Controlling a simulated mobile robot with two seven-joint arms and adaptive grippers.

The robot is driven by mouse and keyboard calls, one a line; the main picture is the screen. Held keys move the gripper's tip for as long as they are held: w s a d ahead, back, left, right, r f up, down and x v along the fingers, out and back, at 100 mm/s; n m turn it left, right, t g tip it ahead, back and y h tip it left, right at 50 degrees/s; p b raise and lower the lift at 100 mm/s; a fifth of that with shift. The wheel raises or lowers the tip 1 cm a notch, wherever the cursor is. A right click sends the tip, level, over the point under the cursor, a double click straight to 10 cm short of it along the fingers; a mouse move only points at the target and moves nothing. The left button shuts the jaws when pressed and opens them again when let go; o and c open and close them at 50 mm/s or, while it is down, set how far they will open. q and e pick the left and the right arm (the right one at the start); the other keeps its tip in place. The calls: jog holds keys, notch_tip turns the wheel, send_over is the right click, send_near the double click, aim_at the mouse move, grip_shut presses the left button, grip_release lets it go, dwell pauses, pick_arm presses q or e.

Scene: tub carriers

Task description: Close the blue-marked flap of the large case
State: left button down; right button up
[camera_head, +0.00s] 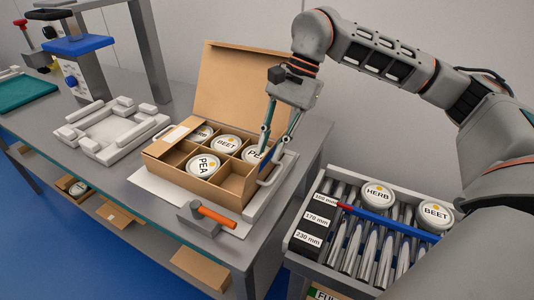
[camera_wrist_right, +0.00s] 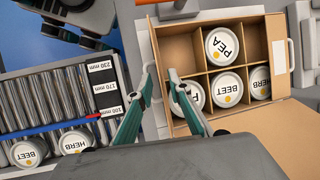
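The large case (camera_head: 233,196) is an open cardboard box with dividers on the bench, with labelled tubs in several compartments. A large plain flap (camera_head: 238,82) stands up along its far side; it shows at lower right in the wrist view (camera_wrist_right: 285,128). A smaller flap or panel with a white label (camera_head: 178,133) is at the case's left end. I cannot make out a blue mark on either. My right gripper (camera_head: 274,148) is open with nothing between its fingers, at the case's right end. In the wrist view its fingertips (camera_wrist_right: 163,79) straddle the end wall; contact is unclear.
An orange-handled tool (camera_head: 216,216) lies in front of the case. A grey fixture (camera_head: 110,130) stands left of it. A rack of metal rollers (camera_head: 375,245) with HERB and BEET tubs is at right. A grey bar handle (camera_head: 272,180) is close to the gripper.

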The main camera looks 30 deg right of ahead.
pick_arm(q)
jog(key=shift+w+r, duration=0.3)
jog(key=shift+w, duration=0.1)
pick_arm(e)
jog(key=shift+x, duration=1.05)
pick_arm(q)
jog(key=shift+a, duration=0.1)
pick_arm(e)
grip_shut()
pick_arm(q)
jog(key=shift+f, duration=0.15)
pick_arm(e)
jog(key=shift+w, duration=0.1)
